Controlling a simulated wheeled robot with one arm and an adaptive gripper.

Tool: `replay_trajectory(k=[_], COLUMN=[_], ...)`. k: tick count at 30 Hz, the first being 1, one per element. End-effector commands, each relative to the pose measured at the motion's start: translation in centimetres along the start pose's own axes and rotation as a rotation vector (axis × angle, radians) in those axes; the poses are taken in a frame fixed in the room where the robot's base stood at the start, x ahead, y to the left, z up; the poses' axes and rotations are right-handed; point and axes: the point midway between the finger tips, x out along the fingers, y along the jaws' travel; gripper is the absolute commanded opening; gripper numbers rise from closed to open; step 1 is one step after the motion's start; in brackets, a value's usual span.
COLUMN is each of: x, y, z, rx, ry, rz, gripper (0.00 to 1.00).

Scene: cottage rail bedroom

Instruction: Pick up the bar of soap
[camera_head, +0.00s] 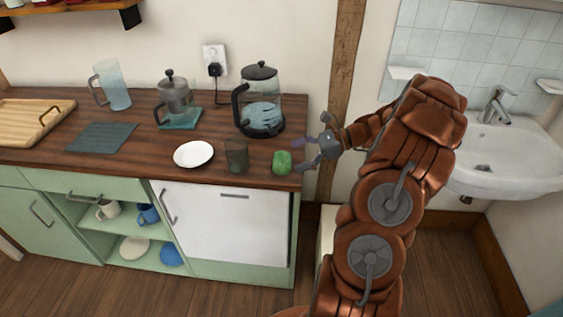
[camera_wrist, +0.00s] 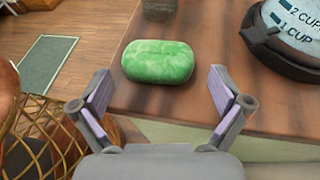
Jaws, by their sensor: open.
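The bar of soap (camera_head: 282,162) is a rounded green block at the front right edge of the wooden counter. In the wrist view the soap (camera_wrist: 158,61) shows marbled green, lying on the counter just beyond my fingertips and roughly centred between them. My gripper (camera_head: 303,158) is to the right of the soap, fingers spread towards it. In the wrist view my gripper (camera_wrist: 160,98) is open and empty, and its fingers appear apart from the soap.
A dark cup (camera_head: 236,156) stands just left of the soap, with a white plate (camera_head: 194,154) beyond it. A kettle (camera_head: 260,100) stands behind. The counter (camera_head: 225,180) ends just right of the soap. A sink (camera_head: 510,160) is at the right.

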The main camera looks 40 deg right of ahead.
Motion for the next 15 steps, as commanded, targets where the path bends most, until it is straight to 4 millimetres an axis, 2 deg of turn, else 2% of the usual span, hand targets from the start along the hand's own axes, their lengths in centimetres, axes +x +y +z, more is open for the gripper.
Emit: replay_trajectory(k=[9,15], x=[4.0,4.7], y=[0.3,0.2], z=[0.1,0.0], rx=[0.001,0.000], ry=[-0.001,0.001], rz=[0.004,-0.001], gripper=[1.00,1.00])
